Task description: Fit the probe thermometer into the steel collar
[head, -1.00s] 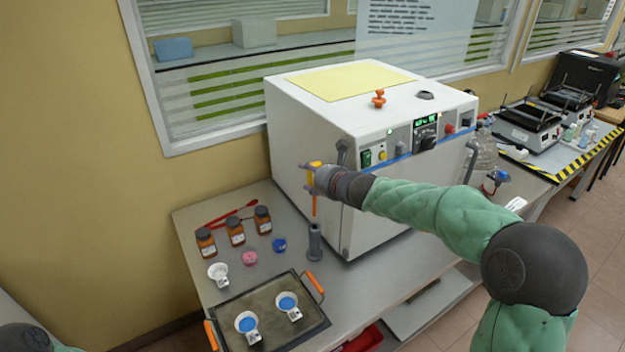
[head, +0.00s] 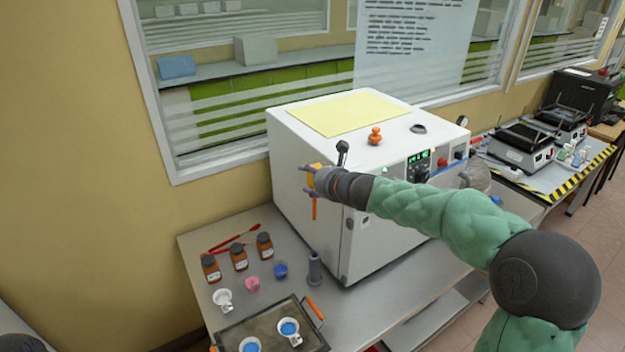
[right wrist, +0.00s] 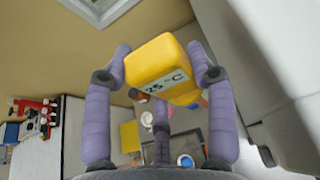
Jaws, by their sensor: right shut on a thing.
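The probe thermometer has a yellow body (head: 316,170) with a thin orange probe pointing down. My right gripper (head: 312,182) is shut on the yellow body, in front of the white machine's left side. In the right wrist view the yellow body (right wrist: 155,62) reads "25 °C" and sits between the purple fingers. The steel collar (head: 315,268) is a short grey upright tube on a wider foot, standing on the bench. In the head view the probe's lower end shows above the collar, with a clear gap. My left gripper is out of view.
The white machine (head: 305,150) stands close behind the collar. A tray (head: 262,328) with orange handles and white cups is in front.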

